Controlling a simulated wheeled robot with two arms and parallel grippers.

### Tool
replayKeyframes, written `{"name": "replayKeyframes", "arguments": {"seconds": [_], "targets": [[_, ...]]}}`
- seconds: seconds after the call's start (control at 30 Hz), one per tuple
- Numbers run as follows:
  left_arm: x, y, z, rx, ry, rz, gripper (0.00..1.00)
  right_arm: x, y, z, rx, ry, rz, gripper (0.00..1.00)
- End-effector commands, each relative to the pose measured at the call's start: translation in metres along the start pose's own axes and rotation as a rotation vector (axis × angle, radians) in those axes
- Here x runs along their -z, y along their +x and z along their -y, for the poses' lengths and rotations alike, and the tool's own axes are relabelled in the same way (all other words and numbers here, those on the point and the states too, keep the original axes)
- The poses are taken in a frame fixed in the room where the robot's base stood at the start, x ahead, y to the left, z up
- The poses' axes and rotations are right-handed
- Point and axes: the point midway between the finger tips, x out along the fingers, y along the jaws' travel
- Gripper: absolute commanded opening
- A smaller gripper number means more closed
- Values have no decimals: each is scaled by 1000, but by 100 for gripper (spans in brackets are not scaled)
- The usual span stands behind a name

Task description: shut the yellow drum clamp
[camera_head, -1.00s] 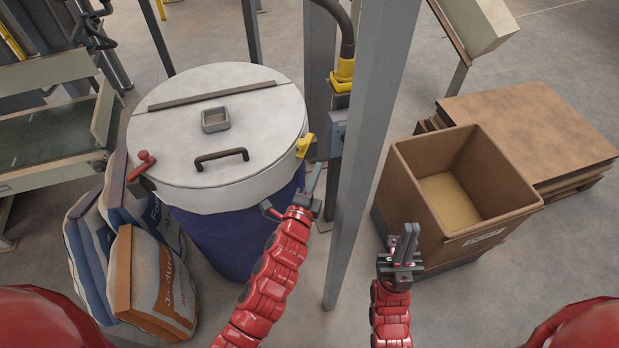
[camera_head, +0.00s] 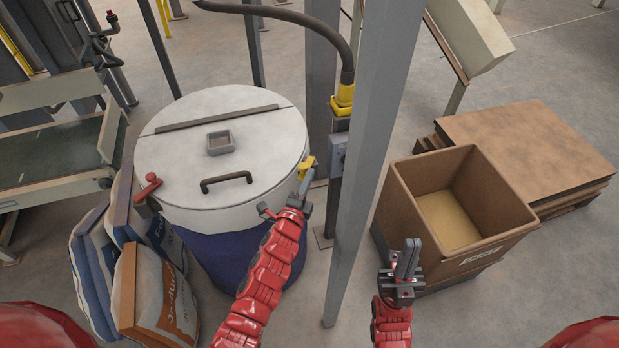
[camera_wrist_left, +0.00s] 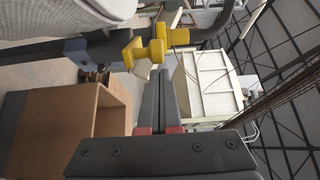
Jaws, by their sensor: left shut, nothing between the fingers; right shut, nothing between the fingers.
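The yellow drum clamp (camera_head: 307,166) sits at the right rim of the drum's pale lid (camera_head: 250,120). Its lever angle is too small to read. My left gripper (camera_head: 304,184) is shut and empty, with its tips just below the clamp; whether they touch it I cannot tell. In the left wrist view the shut fingers (camera_wrist_left: 174,85) point toward yellow parts (camera_wrist_left: 140,55), where clamp and hose fitting are hard to tell apart. My right gripper (camera_head: 408,258) is shut and empty, in front of the brown bin. A red clamp (camera_head: 148,186) sits on the lid's left rim.
A grey post (camera_head: 365,150) stands close to the right of my left gripper. A hose with a yellow fitting (camera_head: 343,98) runs behind it. The brown bin (camera_head: 480,215) is at right, filled sacks (camera_head: 160,300) at lower left.

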Motion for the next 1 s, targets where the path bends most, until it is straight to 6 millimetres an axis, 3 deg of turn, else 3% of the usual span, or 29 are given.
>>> {"name": "replayKeyframes", "arguments": {"seconds": [1.0], "targets": [[-14, -3, 1, -2, 1, -140, 0, 4, 23, -1, 0, 0, 0, 0]]}}
